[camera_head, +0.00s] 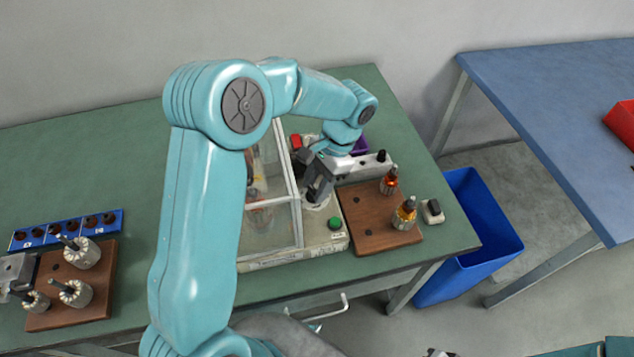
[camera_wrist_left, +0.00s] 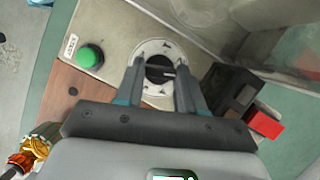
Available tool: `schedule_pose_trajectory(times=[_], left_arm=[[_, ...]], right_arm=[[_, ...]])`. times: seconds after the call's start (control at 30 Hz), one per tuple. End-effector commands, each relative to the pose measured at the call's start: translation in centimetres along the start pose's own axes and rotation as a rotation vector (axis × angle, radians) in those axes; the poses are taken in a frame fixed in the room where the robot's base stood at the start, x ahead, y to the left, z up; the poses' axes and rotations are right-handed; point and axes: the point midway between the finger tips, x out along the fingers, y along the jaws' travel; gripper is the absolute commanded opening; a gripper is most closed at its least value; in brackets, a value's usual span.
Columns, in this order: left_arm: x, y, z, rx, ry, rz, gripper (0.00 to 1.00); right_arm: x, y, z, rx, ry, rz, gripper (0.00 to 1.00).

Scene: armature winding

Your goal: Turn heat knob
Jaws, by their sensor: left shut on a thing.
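The heat knob (camera_wrist_left: 159,70) is a dark round knob on a pale, marked dial plate (camera_wrist_left: 149,48), on the cream front panel of a glass-covered box (camera_head: 297,256). In the left wrist view my left gripper (camera_wrist_left: 157,74) has one finger on each side of the knob and is shut on it. In the head view my left gripper (camera_head: 318,198) reaches down onto the panel and hides the knob. A green button (camera_head: 334,223) is beside it; it also shows in the left wrist view (camera_wrist_left: 89,56). A small grey part at the head view's bottom edge may be my right gripper; its fingers are hidden.
A red switch (camera_wrist_left: 265,122) on a black block is close to my left gripper. A brown board (camera_head: 357,225) with wound armatures (camera_head: 404,214) lies right of the box. Another board (camera_head: 98,300) holds bare armatures at left. A blue bin (camera_head: 462,265) stands beside the green table.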

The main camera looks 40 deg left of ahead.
Motion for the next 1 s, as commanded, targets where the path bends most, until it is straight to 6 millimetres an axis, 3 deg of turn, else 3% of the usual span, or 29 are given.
schedule_pose_trajectory(times=[0.5,1.0], left_arm=[[-0.07,-0.38,0.02,-0.367,0.004,0.151,0.08],[-0.09,-0.47,0.04,-0.483,0.006,0.199,0.08]], right_arm=[[-0.33,-0.12,0.01,0.0,0.0,0.0,0.0],[-0.36,-0.13,0.01,0.0,0.0,0.0,0.0]])
